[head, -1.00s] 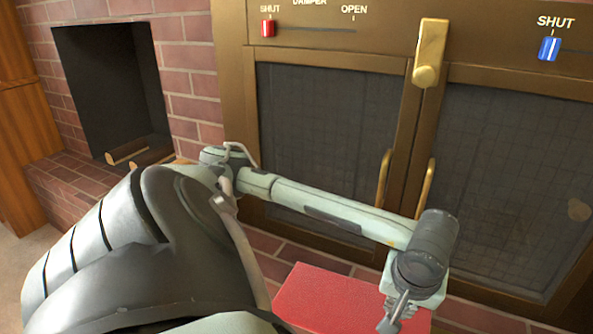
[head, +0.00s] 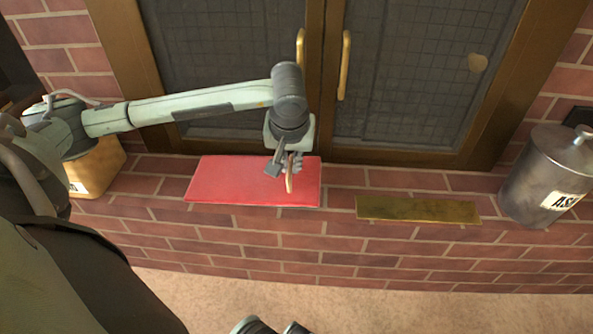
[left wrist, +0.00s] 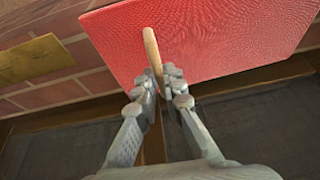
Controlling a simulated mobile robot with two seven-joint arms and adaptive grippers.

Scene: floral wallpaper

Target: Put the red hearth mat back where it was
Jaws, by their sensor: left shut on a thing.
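The red mat (head: 235,183) lies flat on the brick hearth in front of the left glass door. My left gripper (head: 290,172) is over the mat's right part, pointing down. It is shut on a thin tan wooden piece (head: 290,184). In the left wrist view, this wooden piece (left wrist: 152,52) stands between the fingertips (left wrist: 158,85), with the red mat (left wrist: 220,40) behind it. I cannot tell whether the piece is fixed to the mat. My right gripper is not clearly seen.
A brass plate (head: 418,210) lies on the hearth right of the mat. A lidded metal ash can (head: 540,180) stands farther right, and a tan box (head: 98,166) stands at the left. Brass door handles (head: 343,65) rise behind my gripper. Carpet (head: 400,305) is clear in front.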

